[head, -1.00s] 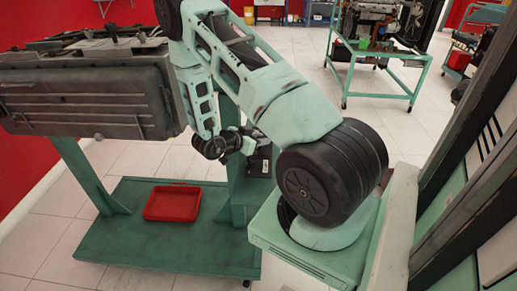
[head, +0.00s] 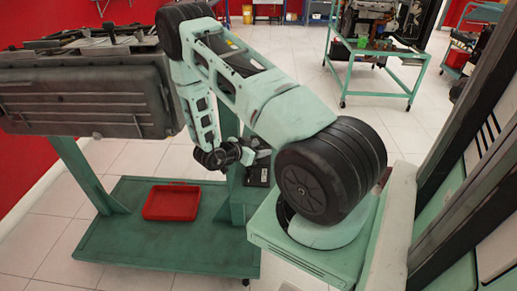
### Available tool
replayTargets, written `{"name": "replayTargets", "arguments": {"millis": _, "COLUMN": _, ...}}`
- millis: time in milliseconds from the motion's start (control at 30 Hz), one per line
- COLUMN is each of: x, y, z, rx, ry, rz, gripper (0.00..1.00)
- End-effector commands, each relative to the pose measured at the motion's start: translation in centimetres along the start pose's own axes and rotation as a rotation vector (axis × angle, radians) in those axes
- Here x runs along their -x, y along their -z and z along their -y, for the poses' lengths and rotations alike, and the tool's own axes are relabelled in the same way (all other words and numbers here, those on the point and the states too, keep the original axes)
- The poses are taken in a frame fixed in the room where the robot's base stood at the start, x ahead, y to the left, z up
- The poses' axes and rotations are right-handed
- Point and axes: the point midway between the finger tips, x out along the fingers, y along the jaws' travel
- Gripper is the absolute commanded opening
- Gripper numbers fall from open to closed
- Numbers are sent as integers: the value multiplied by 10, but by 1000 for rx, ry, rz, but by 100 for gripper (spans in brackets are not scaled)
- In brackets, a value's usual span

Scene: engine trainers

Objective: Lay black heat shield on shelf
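A large dark grey, ribbed part (head: 85,100) sits on the engine stand at the left; I cannot tell whether it includes the heat shield. No separate black heat shield can be made out. The stand's low green deck (head: 150,248) is a flat, shelf-like surface; I cannot tell if it is the shelf meant. My arm bends down in front of the stand, with its dark wrist (head: 222,156) beside the stand's right post. A small black piece with a light label (head: 258,172) shows beyond the wrist, perhaps part of my gripper.
A red tray (head: 172,202) lies on the green deck, with bare deck around it. A green cart (head: 375,58) with parts stands at the back right. A red wall is at the left. Tiled floor between the stand and cart is clear.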

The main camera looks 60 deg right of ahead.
Motion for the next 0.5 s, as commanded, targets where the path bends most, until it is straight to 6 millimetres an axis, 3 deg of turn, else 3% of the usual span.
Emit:
{"name": "replayTargets", "arguments": {"millis": 267, "x": 7, "y": 2, "z": 1, "rx": 0, "ry": 3, "rz": 1, "gripper": 48}}
{"name": "replayTargets", "arguments": {"millis": 500, "x": 52, "y": 1, "z": 1, "rx": 0, "ry": 6, "rz": 2, "gripper": 48}}
